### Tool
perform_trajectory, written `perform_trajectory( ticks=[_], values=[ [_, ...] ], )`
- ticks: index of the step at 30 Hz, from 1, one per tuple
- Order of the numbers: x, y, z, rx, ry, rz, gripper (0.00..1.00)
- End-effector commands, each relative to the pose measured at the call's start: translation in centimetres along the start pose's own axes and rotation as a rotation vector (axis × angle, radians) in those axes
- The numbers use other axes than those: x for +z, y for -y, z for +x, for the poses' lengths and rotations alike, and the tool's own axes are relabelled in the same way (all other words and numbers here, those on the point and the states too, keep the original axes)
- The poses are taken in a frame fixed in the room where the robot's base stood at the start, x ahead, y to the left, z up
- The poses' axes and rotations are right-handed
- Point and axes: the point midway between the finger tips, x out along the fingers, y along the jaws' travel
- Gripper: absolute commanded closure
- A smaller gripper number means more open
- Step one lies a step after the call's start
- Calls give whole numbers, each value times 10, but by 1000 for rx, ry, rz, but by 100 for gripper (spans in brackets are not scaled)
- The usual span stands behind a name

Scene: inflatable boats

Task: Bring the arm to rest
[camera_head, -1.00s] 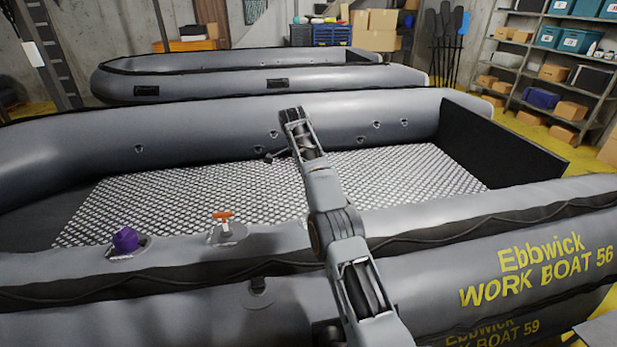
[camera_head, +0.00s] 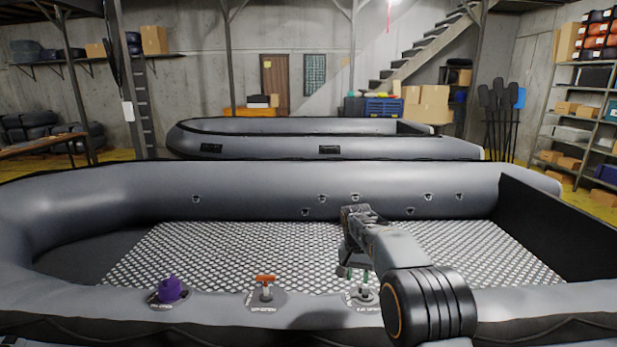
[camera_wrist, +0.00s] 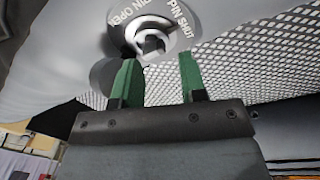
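My arm reaches over the near tube of the grey inflatable boat (camera_head: 100,215). My gripper (camera_head: 356,274) hangs just above a round valve (camera_head: 362,294) on that tube. In the wrist view my gripper (camera_wrist: 158,78) has two green fingers standing apart with nothing between them. The valve (camera_wrist: 150,35) lies beyond the fingertips there, with lettering on its ring including "PIN SHUT". Whether the fingertips touch the valve is hard to tell.
To the left on the same tube are a valve with an orange T-handle (camera_head: 265,281) and a purple cap (camera_head: 171,290). A second boat (camera_head: 290,145) lies behind. Shelves (camera_head: 580,130) stand at the right. Space above the boat is clear.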

Motion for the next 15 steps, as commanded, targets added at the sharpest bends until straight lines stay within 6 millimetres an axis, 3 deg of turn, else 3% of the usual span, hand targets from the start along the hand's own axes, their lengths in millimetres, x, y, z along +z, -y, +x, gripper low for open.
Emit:
perform_trajectory(
  ticks=[8,15],
  values=[
    [93,-49,-14,-83,-101,-271,62],
    [182,-92,-6,-126,-205,-388,62]
  ],
)
